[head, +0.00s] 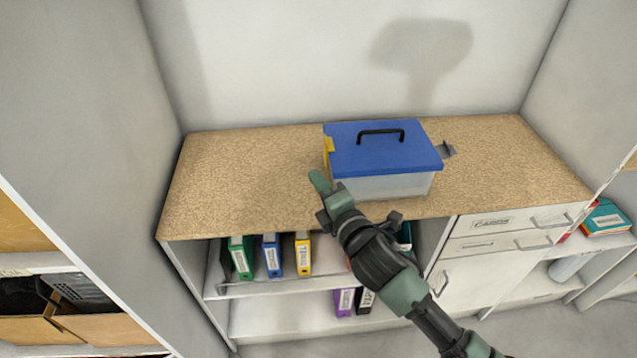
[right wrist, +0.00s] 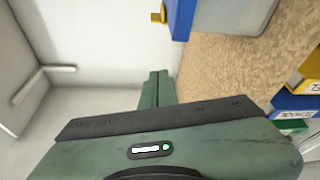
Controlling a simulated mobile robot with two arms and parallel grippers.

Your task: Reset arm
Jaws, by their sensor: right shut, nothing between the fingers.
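My right arm comes in from the lower right in the head view. Its green gripper (head: 320,182) is shut and empty, in front of and just left of a storage box with a blue lid. In the right wrist view the closed fingers (right wrist: 160,80) point toward the white wall, with nothing between them. The storage box (head: 383,160) has a clear body, a black handle and a yellow latch, and stands on the speckled counter. Part of it shows at the top of the right wrist view (right wrist: 222,17). My left gripper is not in view.
The brown counter (head: 235,175) is clear left of the box. Below it, a shelf holds green, blue and yellow binders (head: 271,255). White drawers (head: 505,225) are at the right. Grey side walls flank the counter. Another shelf with cardboard boxes (head: 70,320) is at the lower left.

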